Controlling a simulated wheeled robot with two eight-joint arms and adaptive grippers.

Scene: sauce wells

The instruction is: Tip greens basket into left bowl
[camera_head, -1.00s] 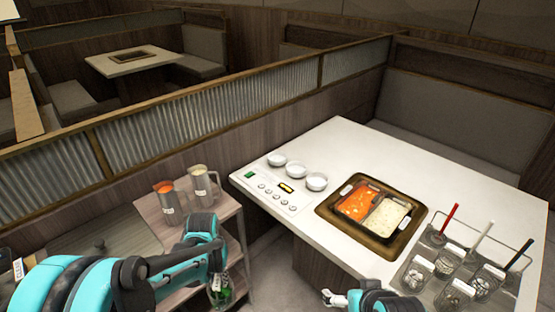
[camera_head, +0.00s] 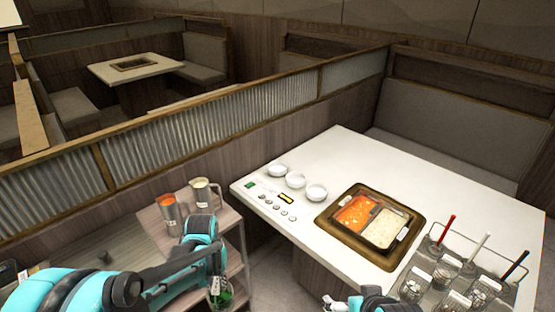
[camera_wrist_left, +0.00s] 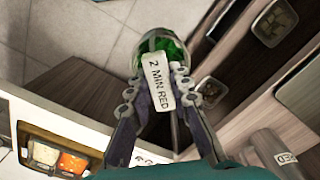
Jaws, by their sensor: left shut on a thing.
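The greens basket (camera_wrist_left: 160,42), a round mesh basket with green leaves inside, hangs from my left gripper (camera_wrist_left: 157,98). In the head view the basket (camera_head: 221,293) is low beside the shelf cart, partly hidden by my left arm. Three small white bowls stand in a row on the table; the left bowl (camera_head: 278,170) is the farthest. They look empty. My right gripper (camera_head: 335,303) shows only partly at the bottom edge; its opening is unclear.
The hot pot (camera_head: 340,224) with red and white broth is sunk in the table (camera_head: 350,160). A rack of several baskets (camera_head: 515,284) stands at right. Two pitchers (camera_head: 168,215) (camera_head: 203,193) stand on the cart. A gap separates cart and table.

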